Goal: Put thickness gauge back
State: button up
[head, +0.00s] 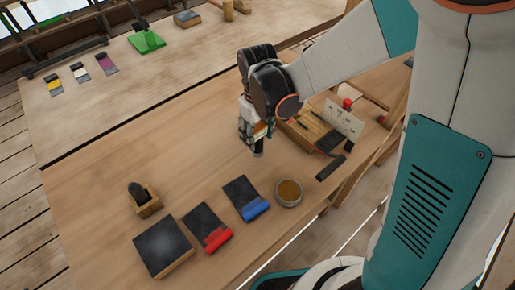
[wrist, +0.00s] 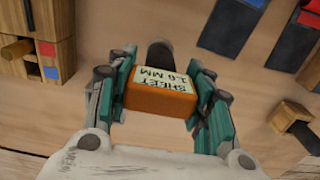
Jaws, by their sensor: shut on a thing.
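The thickness gauge (wrist: 162,100) is an orange block with a pale label reading "SHEET 1.6 MM". A dark rounded tab (wrist: 160,52) shows just beyond it in the wrist view. My gripper (wrist: 163,98) is shut on the block, with one teal finger on each side. In the head view my gripper (head: 257,132) is above the middle of the bench, left of a wooden box (head: 305,130). The held block is mostly hidden by the fingers there, with a dark tip showing below. The wooden box also shows in the wrist view (wrist: 40,55), with blue and red squares.
A white card (head: 343,122) and red knob (head: 347,103) stand at the wooden box. Blue-ended (head: 246,198) and red-ended (head: 207,228) dark pieces, a round tin (head: 288,193), a dark-topped block (head: 163,247) and a small wooden holder (head: 147,205) lie in front. The bench's left middle is clear.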

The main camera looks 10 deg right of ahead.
aim_at(257, 144)
notch_tip(257, 144, down, 5)
jog(key=b, duration=0.3)
jog(key=shift+r, duration=0.15)
jog(key=o, duration=1.3)
jog(key=shift+c, duration=0.2)
notch_tip(257, 144, up, 12)
jog(key=p, duration=0.4)
